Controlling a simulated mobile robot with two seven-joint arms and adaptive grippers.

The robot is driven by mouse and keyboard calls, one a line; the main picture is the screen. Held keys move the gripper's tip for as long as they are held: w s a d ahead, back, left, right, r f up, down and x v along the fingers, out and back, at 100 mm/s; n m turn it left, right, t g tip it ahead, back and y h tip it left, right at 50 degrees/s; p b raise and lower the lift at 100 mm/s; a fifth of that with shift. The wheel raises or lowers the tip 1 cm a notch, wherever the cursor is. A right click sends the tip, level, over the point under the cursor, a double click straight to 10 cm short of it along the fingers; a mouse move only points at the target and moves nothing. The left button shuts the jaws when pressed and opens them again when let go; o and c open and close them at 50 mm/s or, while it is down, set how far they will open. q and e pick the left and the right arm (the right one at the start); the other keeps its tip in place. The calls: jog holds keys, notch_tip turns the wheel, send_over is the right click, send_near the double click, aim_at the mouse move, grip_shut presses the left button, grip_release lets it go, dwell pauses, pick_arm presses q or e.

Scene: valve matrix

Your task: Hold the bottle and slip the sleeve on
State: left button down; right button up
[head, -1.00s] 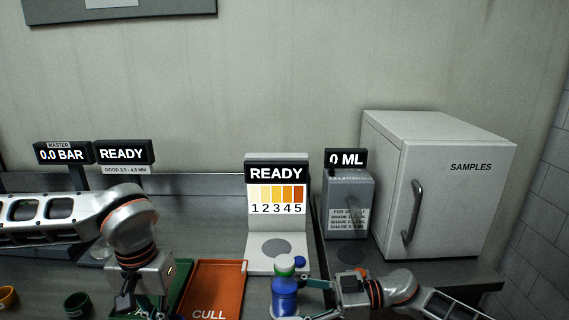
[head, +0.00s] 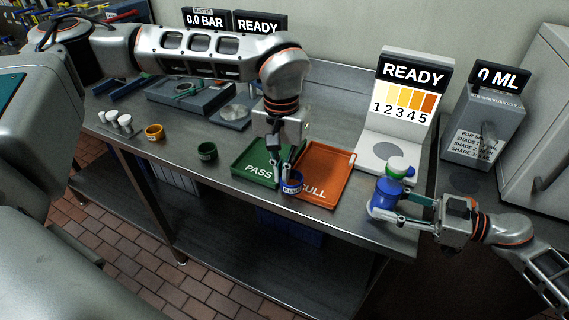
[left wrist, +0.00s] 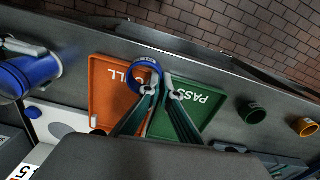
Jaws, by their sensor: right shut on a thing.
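The bottle also shows, blurred, at the left of the left wrist view (left wrist: 32,72). A short blue sleeve (head: 292,188), an open ring, is at the front where the two trays meet. My left gripper (left wrist: 160,84) points down at it, its fingertips close together on either side of the ring's wall (left wrist: 135,72). The sleeve is well left of the bottle, apart from it.
A green PASS tray (head: 246,177) and an orange CULL tray (head: 335,160) lie under my left gripper. A green ring (head: 207,152) and an orange ring (head: 154,132) stand to the left. The READY shade station (head: 372,158) is behind the bottle.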

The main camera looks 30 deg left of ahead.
pick_arm(q)
jog(key=w+d+r+n, duration=0.4)
jog(key=w+d+r, duration=0.2)
jog(key=d+r, duration=0.4)
notch_tip(320, 180, up, 7)
jog(key=n, duration=0.4)
send_over(385, 178)
jog(key=shift+f, duration=2.75)
jog(key=shift+f, duration=0.95)
jog(key=c, duration=2.2)
grip_release()
notch_tip(385, 178, up, 12)
jog(key=shift+d+r, duration=0.1)
